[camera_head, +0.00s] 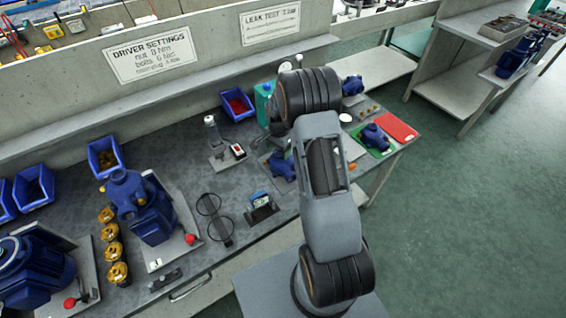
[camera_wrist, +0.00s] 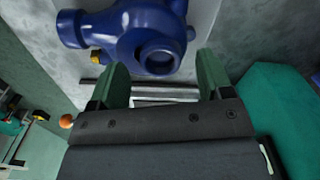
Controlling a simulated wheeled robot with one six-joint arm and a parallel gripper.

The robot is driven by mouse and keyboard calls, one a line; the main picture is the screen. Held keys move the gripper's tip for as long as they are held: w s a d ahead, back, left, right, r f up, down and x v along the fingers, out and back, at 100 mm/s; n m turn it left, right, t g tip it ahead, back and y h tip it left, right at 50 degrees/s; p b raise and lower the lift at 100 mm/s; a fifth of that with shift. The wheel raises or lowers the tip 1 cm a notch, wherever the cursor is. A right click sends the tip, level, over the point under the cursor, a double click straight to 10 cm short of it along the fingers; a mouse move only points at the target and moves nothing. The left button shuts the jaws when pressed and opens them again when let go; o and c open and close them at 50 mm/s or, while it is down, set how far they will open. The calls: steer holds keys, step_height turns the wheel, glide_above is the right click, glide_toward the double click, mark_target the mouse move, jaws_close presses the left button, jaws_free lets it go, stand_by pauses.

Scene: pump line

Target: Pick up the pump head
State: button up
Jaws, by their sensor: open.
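In the wrist view a blue pump head (camera_wrist: 150,38) with a round open port and side stubs lies just beyond my gripper (camera_wrist: 163,72). My gripper's two green fingers are apart, with nothing held between them. The pump head's top is cut off by the frame edge. In the head view my arm hides the gripper. Blue pump heads show there beside my arm (camera_head: 283,166), on a green mat at the right (camera_head: 375,138) and farther back (camera_head: 352,86). I cannot tell which of these the wrist view shows.
A teal object (camera_wrist: 275,115) stands close on the right in the wrist view. The bench (camera_head: 235,180) also carries blue bins (camera_head: 104,156), a red mat (camera_head: 397,127), a black stand (camera_head: 262,213) and blue pumps (camera_head: 150,215). Open floor (camera_head: 470,200) lies right.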

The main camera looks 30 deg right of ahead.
steer(key=shift+f, duration=0.4)
steer(key=shift+c, duration=0.5)
steer(key=c, duration=1)
steer(key=shift+r, duration=0.1)
steer(key=shift+c, duration=0.2)
